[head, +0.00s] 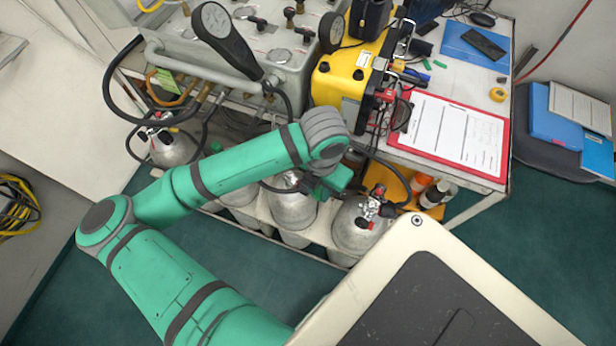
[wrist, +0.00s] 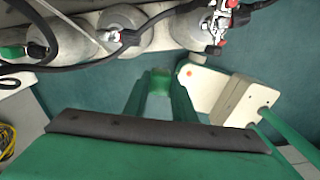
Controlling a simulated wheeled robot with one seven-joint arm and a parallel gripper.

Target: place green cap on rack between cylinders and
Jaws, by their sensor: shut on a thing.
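My gripper (wrist: 161,75) is shut on the green cap (wrist: 160,84), a small green piece between the fingertips in the wrist view. The fingers hide part of it. In the head view my gripper (head: 338,180) is above the cylinder row, near the gap between the middle cylinder (head: 293,208) and the right cylinder (head: 357,228). The pale rack (head: 318,234) holds these silver cylinders upright. In the wrist view, the cylinders (wrist: 125,22) are at the top, beyond the fingertips, with dark floor below the cap. I cannot tell the cap's height over the rack.
Black hoses (wrist: 80,68) cross the cylinders. Valves with red knobs (head: 372,206) top the right cylinder. The grey gauge panel (head: 240,50) and yellow case (head: 345,80) stand above on the bench. A red clipboard (head: 455,135) lies at right. Green floor (head: 240,265) in front is clear.

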